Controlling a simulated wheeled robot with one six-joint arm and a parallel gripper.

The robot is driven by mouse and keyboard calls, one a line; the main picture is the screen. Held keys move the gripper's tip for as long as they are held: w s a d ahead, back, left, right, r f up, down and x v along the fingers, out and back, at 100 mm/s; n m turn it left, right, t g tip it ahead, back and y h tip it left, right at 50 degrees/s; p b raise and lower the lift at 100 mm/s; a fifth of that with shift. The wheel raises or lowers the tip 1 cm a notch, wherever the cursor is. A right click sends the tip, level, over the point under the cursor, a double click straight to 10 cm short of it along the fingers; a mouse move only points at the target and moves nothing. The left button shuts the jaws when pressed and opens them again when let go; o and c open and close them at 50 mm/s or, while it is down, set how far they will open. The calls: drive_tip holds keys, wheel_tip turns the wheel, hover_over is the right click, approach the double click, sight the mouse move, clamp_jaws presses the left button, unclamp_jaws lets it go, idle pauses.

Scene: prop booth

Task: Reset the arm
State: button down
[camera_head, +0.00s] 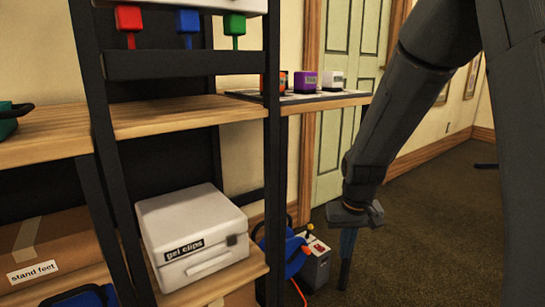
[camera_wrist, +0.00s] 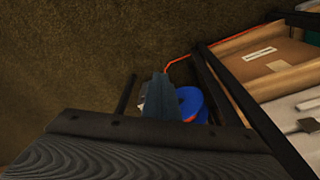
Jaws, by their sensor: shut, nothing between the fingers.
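My arm reaches down from the upper right in the head view. My gripper (camera_head: 346,275) points down over the carpet, to the right of the shelving, with its fingers together and nothing between them. In the wrist view my gripper (camera_wrist: 159,82) also shows, its fingers ahead of the dark wrist plate. No object is held.
A black shelf unit (camera_head: 275,150) stands to the left, with a white gel clips case (camera_head: 195,240), a stand feet box (camera_head: 40,245) and a purple block (camera_head: 306,82). A blue reel (camera_head: 290,255) and grey box (camera_head: 316,265) sit near my gripper. Carpet (camera_head: 440,230) is clear at right.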

drive_tip(key=s+r, duration=0.3)
drive_tip(key=s, duration=1.1)
drive_tip(key=s+a+r+n+g+y+p, duration=0.1)
drive_tip(key=s+a+r+n, duration=0.3)
drive_tip(key=s+a, duration=0.5)
drive_tip(key=s+a+r+n+g+y, duration=0.1)
drive_tip(key=s+a+r+n, duration=0.1)
drive_tip(key=s+a+r, duration=0.65)
drive_tip(key=w+d+r+m+h+p, duration=0.1)
drive_tip(key=d+r+m+p, duration=0.2)
drive_tip(key=d+r+p, duration=0.5)
drive_tip(key=d+r+m+h+p, duration=0.1)
drive_tip(key=d+r+p, duration=0.8)
drive_tip(key=p, duration=1.8)
wheel_tip(320, 180, up, 6)
drive_tip(key=shift+w+d+r+m+p, duration=0.2)
drive_tip(key=shift+w+m+p, duration=0.15)
drive_tip(key=shift+m, duration=0.85)
drive_tip(key=shift+w, duration=0.15)
